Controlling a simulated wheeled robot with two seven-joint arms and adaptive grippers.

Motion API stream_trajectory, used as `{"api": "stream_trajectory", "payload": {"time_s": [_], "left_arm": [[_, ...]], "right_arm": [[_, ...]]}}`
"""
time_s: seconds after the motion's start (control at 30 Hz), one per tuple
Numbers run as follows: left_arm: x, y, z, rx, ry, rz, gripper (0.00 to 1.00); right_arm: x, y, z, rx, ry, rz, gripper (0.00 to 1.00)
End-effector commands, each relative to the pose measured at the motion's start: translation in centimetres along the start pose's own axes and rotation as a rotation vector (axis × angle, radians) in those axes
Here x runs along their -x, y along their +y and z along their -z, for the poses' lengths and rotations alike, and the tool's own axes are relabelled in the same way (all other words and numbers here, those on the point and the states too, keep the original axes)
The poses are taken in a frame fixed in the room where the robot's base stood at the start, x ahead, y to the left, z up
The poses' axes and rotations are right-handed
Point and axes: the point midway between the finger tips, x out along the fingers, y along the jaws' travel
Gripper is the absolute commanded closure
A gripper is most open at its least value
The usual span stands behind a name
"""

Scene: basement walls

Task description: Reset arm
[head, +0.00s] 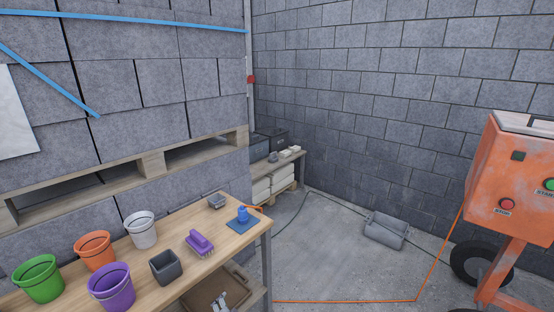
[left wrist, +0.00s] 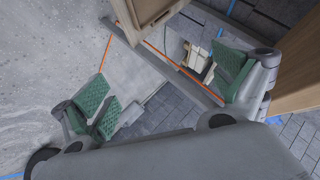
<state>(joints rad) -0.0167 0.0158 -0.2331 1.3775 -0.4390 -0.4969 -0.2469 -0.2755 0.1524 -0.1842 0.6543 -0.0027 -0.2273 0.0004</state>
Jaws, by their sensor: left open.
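My left gripper (left wrist: 163,88) shows in the left wrist view with its two green-padded fingers spread wide apart. Nothing is between the pads. Behind the fingers are grey floor, an orange cable (left wrist: 178,66) and pale and brown wooden parts. The left gripper touches nothing that I can make out. Neither arm can be made out in the head view, and my right gripper is in no view.
A wooden table (head: 183,226) at left holds several buckets, a purple brush (head: 199,242), a dark grey container (head: 165,266) and a blue item (head: 243,214). An orange machine (head: 512,180) stands at right. A grey canister (head: 386,230) lies on otherwise fairly open floor.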

Motion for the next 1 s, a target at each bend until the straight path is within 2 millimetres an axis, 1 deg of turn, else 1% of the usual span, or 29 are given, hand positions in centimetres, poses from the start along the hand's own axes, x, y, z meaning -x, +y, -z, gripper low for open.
{"api": "stream_trajectory", "payload": {"time_s": [0.03,0.13,0.23,0.37,0.47,0.5,0.57,0.6,0.67,0.7,0.77,0.8,0.87,0.9,1.0], "left_arm": [[-0.3,1.5,-1.4,0.054,-0.008,-0.031,0.03],[-0.6,4.3,-3.9,0.164,-0.022,-0.083,0.03],[-0.6,7.1,-6.8,0.261,-0.051,-0.131,0.03],[0.1,10.6,-10.8,0.37,-0.101,-0.184,0.03],[1.2,13.2,-14.2,0.434,-0.15,-0.22,0.03],[1.8,14.2,-15.6,0.456,-0.173,-0.234,0.03],[2.9,15.7,-17.7,0.481,-0.207,-0.252,0.03],[3.6,16.6,-19.1,0.493,-0.23,-0.264,0.03],[4.8,17.9,-21.2,0.512,-0.267,-0.28,0.03],[5.7,18.8,-22.6,0.522,-0.294,-0.29,0.03],[7.2,20.0,-24.6,0.536,-0.334,-0.305,0.03],[8.2,20.7,-25.9,0.545,-0.362,-0.314,0.03],[9.9,21.8,-27.8,0.554,-0.404,-0.327,0.03],[11.0,22.4,-29.0,0.558,-0.431,-0.336,0.03],[13.8,23.7,-31.7,0.565,-0.493,-0.353,0.03]], "right_arm": [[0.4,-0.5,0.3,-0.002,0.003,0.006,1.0],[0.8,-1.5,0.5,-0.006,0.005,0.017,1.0],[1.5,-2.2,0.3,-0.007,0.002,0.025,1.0],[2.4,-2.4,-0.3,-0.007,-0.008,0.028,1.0],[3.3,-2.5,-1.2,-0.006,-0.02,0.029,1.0],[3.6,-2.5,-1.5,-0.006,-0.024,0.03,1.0],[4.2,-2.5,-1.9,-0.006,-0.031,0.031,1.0],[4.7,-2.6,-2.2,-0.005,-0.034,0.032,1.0],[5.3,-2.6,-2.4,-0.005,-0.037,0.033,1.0],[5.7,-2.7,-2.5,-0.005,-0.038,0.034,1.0],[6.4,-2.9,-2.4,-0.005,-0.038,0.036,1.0],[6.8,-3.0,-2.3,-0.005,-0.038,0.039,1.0],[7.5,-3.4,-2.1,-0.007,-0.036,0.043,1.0],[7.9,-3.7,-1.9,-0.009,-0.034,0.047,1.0],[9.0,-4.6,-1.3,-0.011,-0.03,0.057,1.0]]}}
